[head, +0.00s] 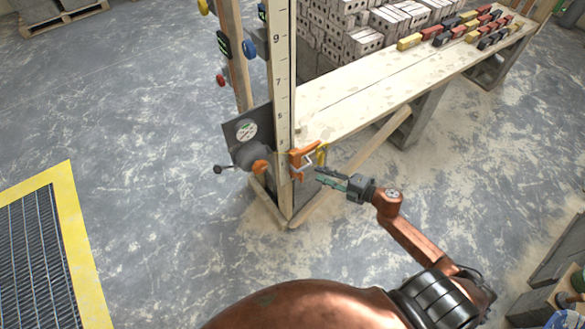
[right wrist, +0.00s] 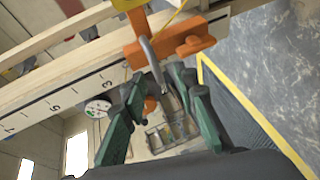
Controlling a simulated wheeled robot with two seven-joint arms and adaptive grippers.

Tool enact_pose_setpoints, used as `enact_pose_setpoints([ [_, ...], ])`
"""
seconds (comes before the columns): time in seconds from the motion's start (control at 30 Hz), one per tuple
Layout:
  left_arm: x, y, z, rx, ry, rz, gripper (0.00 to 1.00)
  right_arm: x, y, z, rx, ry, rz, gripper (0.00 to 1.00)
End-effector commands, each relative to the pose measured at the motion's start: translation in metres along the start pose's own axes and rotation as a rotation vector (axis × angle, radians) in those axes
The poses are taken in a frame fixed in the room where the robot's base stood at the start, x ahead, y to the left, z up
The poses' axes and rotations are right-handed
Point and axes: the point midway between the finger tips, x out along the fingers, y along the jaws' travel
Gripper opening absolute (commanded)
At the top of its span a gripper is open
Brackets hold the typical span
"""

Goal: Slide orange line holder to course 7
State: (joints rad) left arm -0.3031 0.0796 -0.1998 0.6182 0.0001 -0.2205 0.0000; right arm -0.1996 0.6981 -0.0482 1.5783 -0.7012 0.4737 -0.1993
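The upright wooden course pole (head: 280,75) carries numbers, with 9, 7 and 5 readable from top down. The orange line holder (head: 302,157) sits on the pole below the 5, near the pole's foot. In the right wrist view the orange line holder (right wrist: 180,43) lies across the pole beyond the 3, with a grey bent handle. My right gripper (head: 322,178) is just right of the holder and slightly lower. In the right wrist view its green fingers (right wrist: 160,82) are apart, near the handle; contact is unclear. My left gripper is not in view.
A long plank bench (head: 375,90) runs back right, with coloured blocks (head: 443,38) at its far end and grey bricks (head: 345,30) behind. A yellow-edged floor grate (head: 75,235) lies left. Open floor lies around.

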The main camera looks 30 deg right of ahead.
Motion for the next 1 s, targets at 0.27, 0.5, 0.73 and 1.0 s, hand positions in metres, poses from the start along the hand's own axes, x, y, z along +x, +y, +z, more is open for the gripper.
enact_pose_setpoints([
  [0.27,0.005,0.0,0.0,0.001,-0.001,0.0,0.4,0.026,0.009,-0.006,-0.028,0.02,0.008,0.27],
  [0.5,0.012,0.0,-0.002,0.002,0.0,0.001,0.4,0.064,0.008,-0.007,-0.027,0.021,0.006,0.27],
  [0.73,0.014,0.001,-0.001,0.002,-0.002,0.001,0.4,0.08,0.008,-0.008,-0.025,0.02,0.005,0.27],
  [1.0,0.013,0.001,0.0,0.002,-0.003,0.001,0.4,0.08,0.009,-0.008,-0.025,0.02,0.005,0.26],
])
